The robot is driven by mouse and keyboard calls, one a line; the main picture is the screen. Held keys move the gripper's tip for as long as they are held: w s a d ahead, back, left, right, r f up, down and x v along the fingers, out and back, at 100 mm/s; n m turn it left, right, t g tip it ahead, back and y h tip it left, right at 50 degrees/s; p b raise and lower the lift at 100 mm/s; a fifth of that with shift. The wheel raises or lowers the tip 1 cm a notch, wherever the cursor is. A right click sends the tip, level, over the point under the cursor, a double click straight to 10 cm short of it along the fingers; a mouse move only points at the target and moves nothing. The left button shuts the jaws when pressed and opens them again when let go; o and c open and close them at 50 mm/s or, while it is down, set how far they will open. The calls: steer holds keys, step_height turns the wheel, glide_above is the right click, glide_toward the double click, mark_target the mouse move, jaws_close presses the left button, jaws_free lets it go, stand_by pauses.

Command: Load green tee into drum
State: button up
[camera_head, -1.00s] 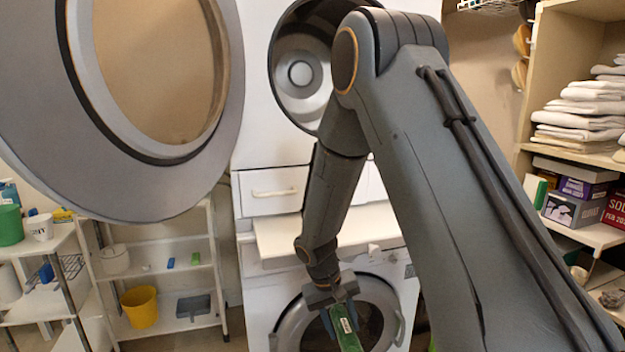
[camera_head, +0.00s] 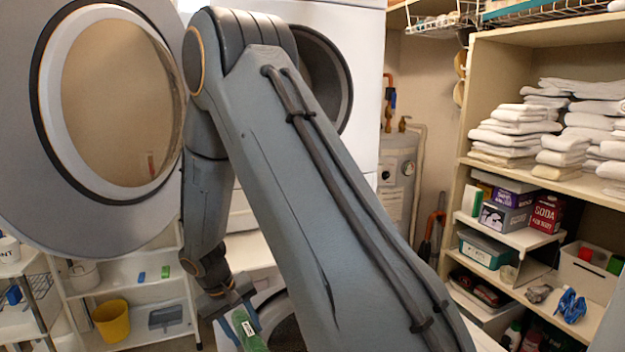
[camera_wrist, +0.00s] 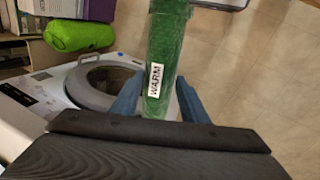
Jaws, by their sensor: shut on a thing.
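My gripper (camera_head: 238,310) is shut on a green item with a white WARM label, the green tee (camera_head: 250,334), held as a long narrow bundle. It also shows in the wrist view (camera_wrist: 166,50), upright between the blue fingers. The upper machine's round opening, a drum (camera_head: 338,80), is partly hidden behind my arm. Its large round door (camera_head: 45,140) stands open at the left. The gripper is well below that opening, in front of a lower machine with a round door, seen in the wrist view (camera_wrist: 78,88).
A tall shelf unit at the right holds white towels (camera_head: 510,135), boxes (camera_head: 505,215) and blue clips (camera_head: 571,306). A low white rack with a yellow bucket (camera_head: 112,322) stands at the left. A bright green bundle (camera_wrist: 80,36) lies beyond the lower machine. Floor (camera_wrist: 260,60) is clear at the right.

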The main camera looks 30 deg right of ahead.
steer(key=shift+s+r+p, duration=0.2)
steer(key=shift+r+p, duration=0.3)
steer(key=shift+r, duration=0.15)
steer(key=shift+s+r+p, duration=0.15)
steer(key=shift+r+p, duration=0.3)
steer(key=shift+r, duration=0.15)
steer(key=s+d+r+n+t, duration=0.2)
steer(key=d+r+n, duration=0.3)
steer(key=r, duration=1.3)
steer(key=s+d+r+n+t+y, duration=0.1)
steer(key=d+r+n, duration=0.4)
steer(key=d+r, duration=0.6)
steer(key=s+d+r+n+t+y, duration=0.1)
steer(key=s+d+r+n+t, duration=0.3)
steer(key=r, duration=2.2)
steer(key=s+d+n, duration=0.1)
steer(key=d+n, duration=0.1)
steer(key=d, duration=0.2)
steer(key=shift+s+d, duration=0.3)
steer(key=shift+d, duration=0.05)
